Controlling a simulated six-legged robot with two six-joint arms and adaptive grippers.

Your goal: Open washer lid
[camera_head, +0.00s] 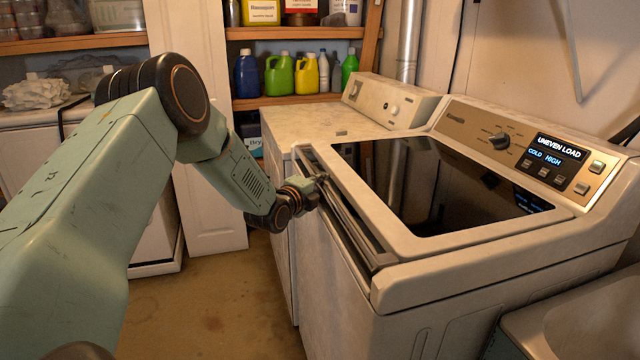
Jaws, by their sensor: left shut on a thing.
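The washer (440,290) is a worn, off-white top loader at the right. Its lid (430,185) has a dark glass panel in a pale frame and lies flat or nearly flat. A dark metal strip (352,222) runs along the lid's front edge. My left gripper (316,184) is at the far part of this front edge, shut on the lid's edge. Its fingertips are small and partly hidden, so the exact grip is unclear. My right gripper is not in view.
The control panel (520,150) behind the lid shows "UNEVEN LOAD". A second pale appliance (320,122) stands beyond the washer. Shelves with bottles (305,75) are at the back. A basin (575,325) is at the lower right. The floor (215,310) before the washer is clear.

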